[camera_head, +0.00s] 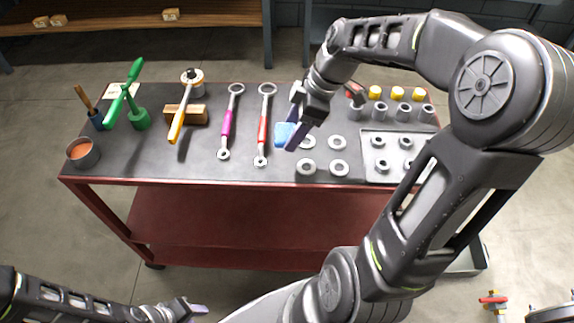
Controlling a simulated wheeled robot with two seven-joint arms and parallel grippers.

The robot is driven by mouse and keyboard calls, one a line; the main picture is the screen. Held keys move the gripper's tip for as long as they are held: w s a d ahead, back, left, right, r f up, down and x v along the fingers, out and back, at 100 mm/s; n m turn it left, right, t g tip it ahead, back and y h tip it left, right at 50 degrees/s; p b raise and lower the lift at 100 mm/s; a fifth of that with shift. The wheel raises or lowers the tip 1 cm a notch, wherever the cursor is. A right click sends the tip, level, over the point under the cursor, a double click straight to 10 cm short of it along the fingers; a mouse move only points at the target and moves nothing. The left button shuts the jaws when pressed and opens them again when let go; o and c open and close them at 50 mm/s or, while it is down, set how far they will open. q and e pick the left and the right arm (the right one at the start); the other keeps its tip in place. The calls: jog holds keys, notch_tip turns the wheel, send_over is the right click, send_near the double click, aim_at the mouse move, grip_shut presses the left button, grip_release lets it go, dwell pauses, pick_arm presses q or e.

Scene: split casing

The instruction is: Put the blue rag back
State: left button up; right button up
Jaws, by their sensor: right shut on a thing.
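The blue rag (286,133) is a small light-blue cloth at my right gripper (295,135). The gripper is shut on it, above the dark top of the red workbench, between the red-handled wrench and the grey rings. How far the rag is above the bench top is hard to tell. My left gripper (196,309) is low at the bottom left, in front of the bench and away from the rag. Only a small part of its fingers shows, and its opening cannot be made out.
The red workbench (110,174) holds a red-handled wrench (263,125), a magenta-handled wrench (227,122), several grey rings (338,168) and a grey tray (376,179). A yellow-handled tool (180,120), green tools (139,118) and a cup (82,153) stand left.

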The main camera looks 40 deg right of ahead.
jog(key=shift+s+d, duration=0.15)
send_over(289, 166)
jog(key=d, duration=0.1)
jog(key=shift+s+f, duration=0.25)
jog(key=shift+f, duration=1.35)
jog(key=shift+s+f, duration=0.2)
jog(key=shift+f, duration=1.35)
notch_tip(289, 166, down, 4)
jog(key=shift+r+p, duration=0.2)
jog(key=shift+p, duration=0.25)
jog(key=shift+f, duration=0.1)
jog(key=shift+f+b, duration=0.6)
jog(key=shift+b, duration=0.3)
jog(key=o, duration=1.6)
